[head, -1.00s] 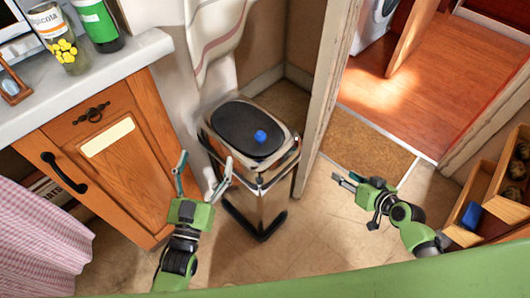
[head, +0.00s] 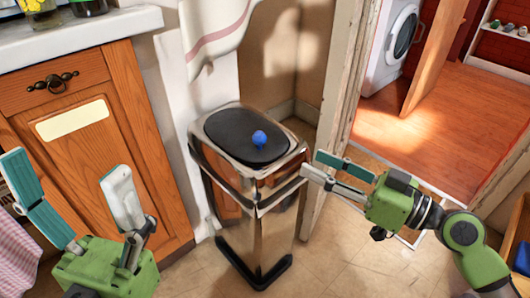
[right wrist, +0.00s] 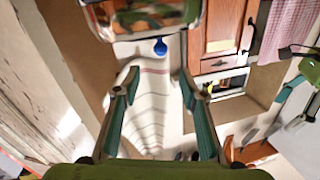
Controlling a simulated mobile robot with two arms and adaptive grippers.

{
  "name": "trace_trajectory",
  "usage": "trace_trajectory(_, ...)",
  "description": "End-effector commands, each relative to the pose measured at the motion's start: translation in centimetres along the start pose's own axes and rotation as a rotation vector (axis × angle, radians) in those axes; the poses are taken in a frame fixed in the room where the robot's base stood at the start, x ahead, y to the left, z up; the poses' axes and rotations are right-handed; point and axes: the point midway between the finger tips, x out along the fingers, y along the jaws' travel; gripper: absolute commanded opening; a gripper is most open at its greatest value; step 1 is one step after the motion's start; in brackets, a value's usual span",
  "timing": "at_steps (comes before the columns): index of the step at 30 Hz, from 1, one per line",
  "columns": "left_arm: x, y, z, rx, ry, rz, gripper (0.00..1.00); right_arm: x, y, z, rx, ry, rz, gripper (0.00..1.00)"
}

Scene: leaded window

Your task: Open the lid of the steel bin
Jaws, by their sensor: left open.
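The steel bin (head: 262,225) stands upright on the floor beside the cabinet, with shiny sides and a dark oval lid (head: 225,128). The lid is closed, and a blue knob (head: 259,138) sits on its top. My right gripper (head: 316,166) is at the right side of the bin, near its upper rim. Its fingers are apart with nothing between them; I cannot tell whether they touch the bin. In the right wrist view the blue knob (right wrist: 160,47) shows beyond the open fingers. My left gripper (head: 67,163) is open and empty in front of the cabinet, left of the bin.
A wooden cabinet (head: 100,150) with a white counter (head: 90,38) is left of the bin. A striped cloth (head: 212,30) hangs behind it. A worn door frame (head: 345,90) rises close behind my right gripper. A washing machine (head: 397,40) stands beyond the doorway.

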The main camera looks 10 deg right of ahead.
Motion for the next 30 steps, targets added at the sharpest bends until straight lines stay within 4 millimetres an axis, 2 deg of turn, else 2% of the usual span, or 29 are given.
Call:
trace_trajectory(4,0.3,0.0,-0.2,-0.001,0.002,-0.001,0.76,0.9,-0.1,-0.3,0.000,0.003,-0.004,0.39)
trace_trajectory(8,0.5,0.0,-0.2,-0.001,-0.003,-0.002,0.76,2.7,-0.2,-0.4,-0.002,0.002,-0.005,0.39)
trace_trajectory(24,0.9,0.0,-0.2,-0.001,-0.005,-0.002,0.76,12.0,-0.1,-0.1,0.002,0.003,-0.002,0.39)
trace_trajectory(30,0.8,0.0,-0.2,-0.001,-0.005,-0.002,0.76,13.6,-0.1,-0.1,0.001,0.001,-0.002,0.39)
